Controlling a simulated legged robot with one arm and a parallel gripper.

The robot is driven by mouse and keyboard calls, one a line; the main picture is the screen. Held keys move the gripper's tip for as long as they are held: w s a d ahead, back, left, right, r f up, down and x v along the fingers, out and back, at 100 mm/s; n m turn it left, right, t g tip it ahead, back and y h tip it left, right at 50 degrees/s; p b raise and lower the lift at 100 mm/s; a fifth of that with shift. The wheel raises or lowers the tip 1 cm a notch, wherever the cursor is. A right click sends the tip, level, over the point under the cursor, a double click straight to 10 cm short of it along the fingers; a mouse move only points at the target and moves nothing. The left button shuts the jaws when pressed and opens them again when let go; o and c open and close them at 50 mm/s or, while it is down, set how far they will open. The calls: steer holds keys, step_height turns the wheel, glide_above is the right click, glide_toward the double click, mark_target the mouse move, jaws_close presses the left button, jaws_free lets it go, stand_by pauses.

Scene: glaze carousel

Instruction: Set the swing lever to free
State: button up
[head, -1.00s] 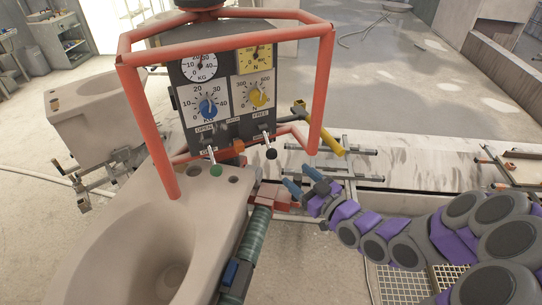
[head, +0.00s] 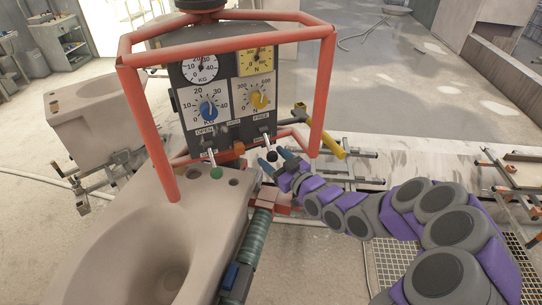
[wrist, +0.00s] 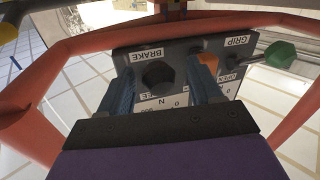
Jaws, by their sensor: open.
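The swing lever (head: 270,144) is at the lower right of the grey control panel (head: 220,75), under the FREE label. Its black knob tilts down toward the BRAKE side and shows in the wrist view (wrist: 158,77) beside the BRAKE label. My gripper (head: 275,160) is open at the lever. In the wrist view its two blue fingers (wrist: 160,75) stand on either side of the black knob. I cannot tell if they touch it. The FREE label is mostly hidden behind the gripper in the wrist view.
A green-knobbed lever (head: 216,172) marked OPEN and GRIP sits left of the black one. A red tubular frame (head: 327,95) surrounds the panel. A beige ceramic bowl (head: 120,225) is below left.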

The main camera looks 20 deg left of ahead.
steer(key=shift+x, duration=0.85)
jaws_close()
